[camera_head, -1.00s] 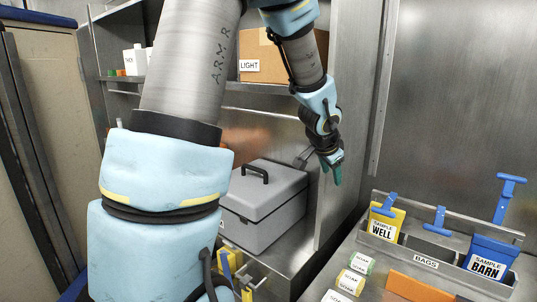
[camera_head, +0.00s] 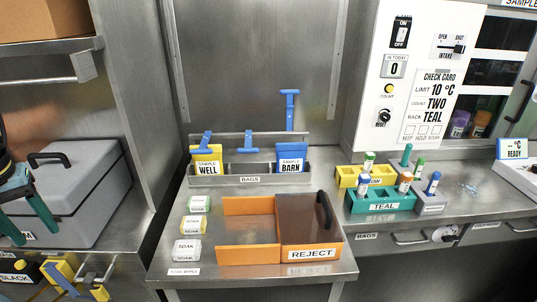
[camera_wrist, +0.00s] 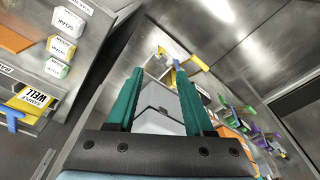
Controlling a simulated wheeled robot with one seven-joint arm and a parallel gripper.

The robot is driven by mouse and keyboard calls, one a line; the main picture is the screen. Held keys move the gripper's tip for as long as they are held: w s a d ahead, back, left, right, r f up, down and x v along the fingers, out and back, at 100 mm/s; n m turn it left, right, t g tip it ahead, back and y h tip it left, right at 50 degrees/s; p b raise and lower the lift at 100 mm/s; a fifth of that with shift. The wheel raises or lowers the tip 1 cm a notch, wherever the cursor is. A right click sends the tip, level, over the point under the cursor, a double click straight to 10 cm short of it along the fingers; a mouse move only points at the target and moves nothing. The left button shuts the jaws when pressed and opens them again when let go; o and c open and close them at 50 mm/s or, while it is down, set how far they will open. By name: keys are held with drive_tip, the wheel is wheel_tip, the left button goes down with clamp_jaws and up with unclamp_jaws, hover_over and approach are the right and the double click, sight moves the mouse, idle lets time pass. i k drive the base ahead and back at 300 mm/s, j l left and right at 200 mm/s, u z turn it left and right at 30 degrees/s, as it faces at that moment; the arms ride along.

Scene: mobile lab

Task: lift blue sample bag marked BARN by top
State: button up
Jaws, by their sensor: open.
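The blue sample bag marked BARN (camera_head: 291,158) stands upright in the right slot of the metal BAGS rack (camera_head: 222,181) in the head view. A blue T-shaped handle (camera_head: 290,108) rises above it. My gripper (camera_head: 14,208) is at the far left edge of the head view, partly cut off, well apart from the bag. In the wrist view my gripper's teal fingers (camera_wrist: 158,98) are apart with nothing held between them. They point toward the grey case (camera_wrist: 160,110). The BARN bag is not in the wrist view.
The yellow WELL bag (camera_head: 206,160) stands at the rack's left. An orange REJECT bin (camera_head: 312,254), soak packs (camera_head: 194,225) and a teal tube rack (camera_head: 381,203) are nearby. The grey case (camera_head: 62,190) and a metal wall panel (camera_head: 160,120) lie between my gripper and the rack.

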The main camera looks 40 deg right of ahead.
sight(290, 157)
drive_tip(key=k+l, duration=0.15)
drive_tip(key=l, duration=0.25)
drive_tip(key=k+l, duration=0.15)
drive_tip(key=l, duration=0.25)
drive_tip(key=k+l, duration=0.1)
drive_tip(key=l, duration=0.3)
drive_tip(key=k+l, duration=0.15)
drive_tip(key=l, duration=0.25)
